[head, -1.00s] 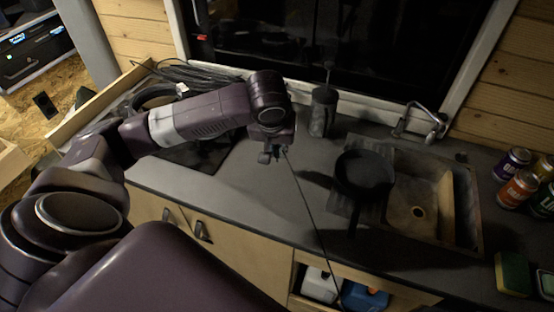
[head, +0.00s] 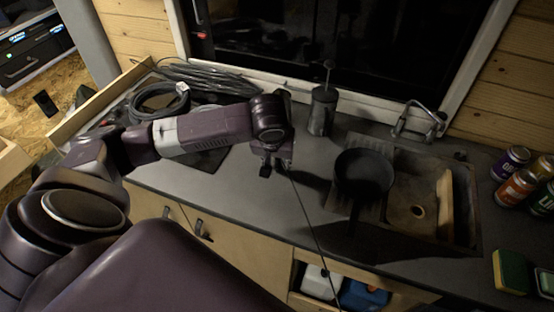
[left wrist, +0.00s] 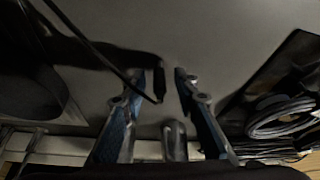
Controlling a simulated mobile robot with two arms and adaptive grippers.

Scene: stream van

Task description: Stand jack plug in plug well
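My left gripper (head: 274,170) is low over the grey counter, left of the frying pan. In the left wrist view its two fingers (left wrist: 158,75) are apart. A small dark jack plug (left wrist: 160,80) is between them, with a visible gap on each side. A thin black cable (left wrist: 95,48) runs to it from the upper left; the head view also shows this cable (head: 312,228) crossing the counter's front edge. A grey rounded cylinder (left wrist: 175,140) shows between the finger bases; I cannot tell whether it is the plug well. My right gripper is out of view.
A dark pan (head: 363,172) stands beside the sink (head: 455,238). A dark canister with a plunger (head: 322,112) stands behind the gripper by the window. Coiled cables (head: 160,100) lie at the back left. Cans (head: 515,188) and a sponge (head: 510,272) are at the right.

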